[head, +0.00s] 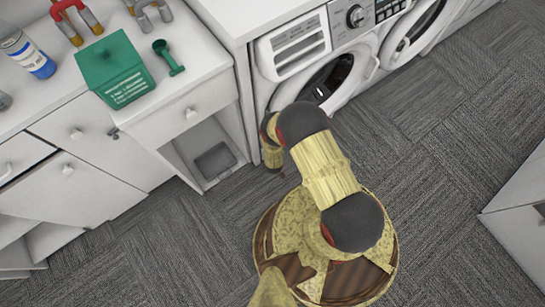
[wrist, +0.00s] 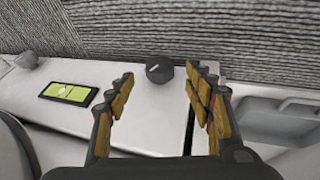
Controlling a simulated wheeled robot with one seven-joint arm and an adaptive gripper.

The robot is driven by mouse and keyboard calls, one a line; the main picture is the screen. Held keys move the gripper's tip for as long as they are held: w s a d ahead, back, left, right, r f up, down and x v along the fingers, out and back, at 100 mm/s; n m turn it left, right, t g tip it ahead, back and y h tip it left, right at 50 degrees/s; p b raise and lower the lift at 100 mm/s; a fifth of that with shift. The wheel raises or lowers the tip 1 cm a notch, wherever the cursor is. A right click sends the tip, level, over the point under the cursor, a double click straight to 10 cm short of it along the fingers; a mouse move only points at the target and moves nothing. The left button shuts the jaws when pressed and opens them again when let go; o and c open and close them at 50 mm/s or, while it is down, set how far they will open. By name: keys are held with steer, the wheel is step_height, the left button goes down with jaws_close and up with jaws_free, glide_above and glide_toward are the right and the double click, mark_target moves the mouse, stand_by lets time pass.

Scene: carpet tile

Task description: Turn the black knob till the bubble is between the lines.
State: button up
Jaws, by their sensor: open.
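The black knob (wrist: 159,70) shows in the wrist view, round with a pale pointer line on its top, on a white surface. My gripper (wrist: 160,77) is open, with one finger to the left of the knob and one to the right. Gaps show between the knob and both fingers. The level vial (wrist: 68,93), yellow-green in a black frame, lies left of the gripper. A pale bubble seems to show in it, but its place against the lines is too small to tell. In the head view I cannot make out the knob or vial.
In the head view, a white counter holds a green box (head: 113,70), a green scoop (head: 168,57) and a blue-and-white can (head: 27,54). A washing machine (head: 330,70) stands behind my arm. Grey carpet (head: 450,130) is open at right.

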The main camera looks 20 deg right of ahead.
steer(key=b+x, duration=0.2)
steer(key=x, duration=0.3)
steer(key=shift+f, duration=0.25)
steer(key=c, duration=0.3)
steer(key=c, duration=0.8)
steer(key=shift+c, duration=0.2)
